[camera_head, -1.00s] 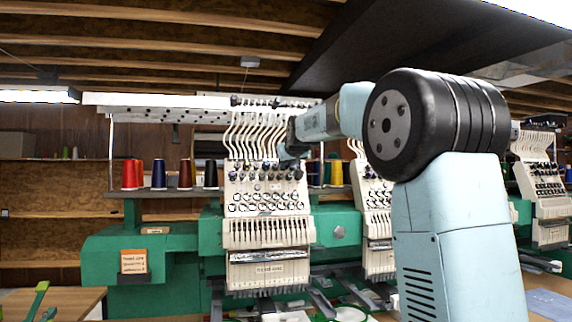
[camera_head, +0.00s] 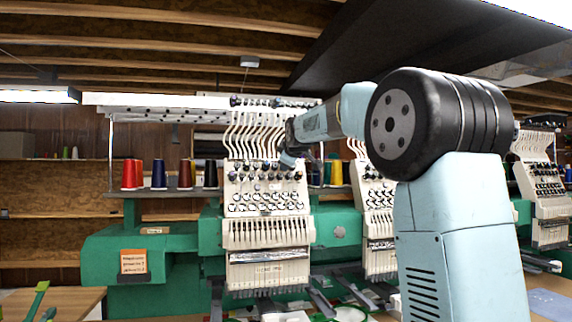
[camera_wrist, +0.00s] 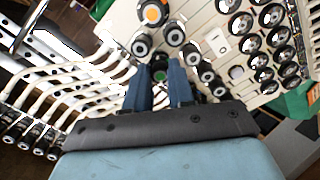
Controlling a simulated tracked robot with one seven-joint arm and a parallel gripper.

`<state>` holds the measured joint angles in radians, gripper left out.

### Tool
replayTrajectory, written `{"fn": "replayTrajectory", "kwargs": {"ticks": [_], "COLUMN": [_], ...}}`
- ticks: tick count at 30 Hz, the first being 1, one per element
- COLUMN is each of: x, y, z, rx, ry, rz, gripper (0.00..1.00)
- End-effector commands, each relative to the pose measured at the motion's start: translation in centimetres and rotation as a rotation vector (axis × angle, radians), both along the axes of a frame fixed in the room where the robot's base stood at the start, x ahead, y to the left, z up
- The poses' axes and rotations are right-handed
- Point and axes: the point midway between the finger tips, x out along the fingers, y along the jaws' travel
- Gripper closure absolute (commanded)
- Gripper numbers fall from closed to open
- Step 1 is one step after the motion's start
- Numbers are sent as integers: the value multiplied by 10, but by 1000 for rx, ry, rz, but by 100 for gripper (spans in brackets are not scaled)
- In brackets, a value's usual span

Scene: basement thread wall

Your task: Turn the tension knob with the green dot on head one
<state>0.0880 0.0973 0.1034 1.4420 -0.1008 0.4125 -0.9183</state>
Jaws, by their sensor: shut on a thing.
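The embroidery head (camera_head: 268,205) nearest my arm is a cream panel with rows of knobs and several curved white thread tubes above. In the wrist view, the knob with the green dot (camera_wrist: 160,75) shows between the two blue fingers of my gripper (camera_wrist: 164,78). The fingers are shut on this knob, and its sides are partly hidden by them. In the head view, my gripper (camera_head: 288,159) is at the upper right of the head's panel, and the knob itself cannot be made out there.
Other dark knobs (camera_wrist: 142,45) sit close beside the fingers, and one knob has an orange dot (camera_wrist: 153,13). White thread tubes (camera_wrist: 75,75) run close on the left. A second head (camera_head: 376,215) stands to the right. Thread cones (camera_head: 158,174) stand on a shelf at left.

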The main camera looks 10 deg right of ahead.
Motion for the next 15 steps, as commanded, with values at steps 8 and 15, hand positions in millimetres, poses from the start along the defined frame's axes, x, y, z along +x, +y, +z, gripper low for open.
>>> {"fn": "replayTrajectory", "kwargs": {"ticks": [8,15], "x": [0,0], "y": [2,3], "z": [-2,-2], "rx": [-80,-97], "ry": [3,4], "rz": [34,42], "gripper": [100,100]}}
